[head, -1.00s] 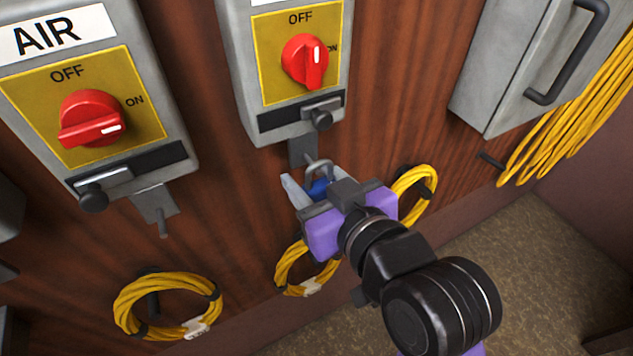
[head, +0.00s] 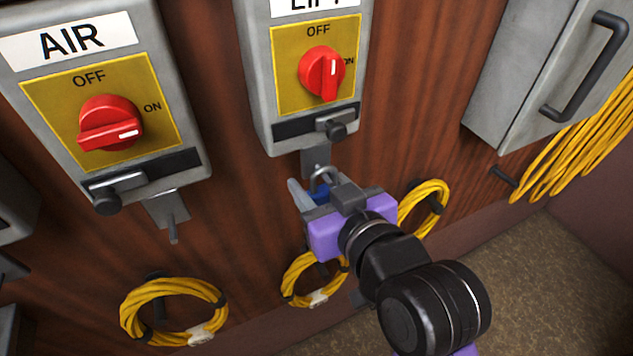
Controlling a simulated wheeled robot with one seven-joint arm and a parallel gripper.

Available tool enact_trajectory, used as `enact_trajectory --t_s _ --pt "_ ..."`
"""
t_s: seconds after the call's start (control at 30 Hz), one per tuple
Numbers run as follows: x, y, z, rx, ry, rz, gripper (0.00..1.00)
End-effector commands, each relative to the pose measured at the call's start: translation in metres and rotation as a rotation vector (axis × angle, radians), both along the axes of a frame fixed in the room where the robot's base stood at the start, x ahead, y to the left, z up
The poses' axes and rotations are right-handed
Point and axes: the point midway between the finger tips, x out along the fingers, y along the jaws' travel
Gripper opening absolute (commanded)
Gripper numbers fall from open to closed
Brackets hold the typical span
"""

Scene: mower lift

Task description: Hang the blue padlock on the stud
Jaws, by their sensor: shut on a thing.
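The blue padlock (head: 321,192) is between the fingers of my gripper (head: 312,193), which is shut on it. Its grey shackle (head: 321,174) points up, at the bracket (head: 316,158) under the LIFT switch box (head: 257,80). The stud at that bracket is hidden behind the shackle and gripper, so I cannot tell whether the shackle is around it or only in front of it. A similar bracket with a bare stud (head: 173,231) hangs under the AIR switch box (head: 185,105).
Coiled yellow cables hang on the wooden wall at lower left (head: 171,283), below my gripper (head: 292,281) and right of it (head: 428,197). A grey cabinet with a black handle (head: 590,65) is at upper right. The LIFT box has a red knob (head: 321,72) and black slide knob (head: 337,131).

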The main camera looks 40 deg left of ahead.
Motion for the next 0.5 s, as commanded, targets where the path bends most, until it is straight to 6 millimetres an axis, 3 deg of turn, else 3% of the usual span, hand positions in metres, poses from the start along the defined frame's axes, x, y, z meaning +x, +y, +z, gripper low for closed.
enact_trajectory --t_s 0.17,0.2,0.3,0.5 --pt "0.0001 -0.0001 0.0004 0.001 0.0 0.0 0.0" --pt "0.0001 -0.0001 0.0004 0.001 0.0 0.0 0.49" --pt "0.0001 -0.0001 0.0004 0.001 0.0 0.0 0.69" --pt "0.0 -0.0002 0.0003 0.0 0.0 0.0 0.71"
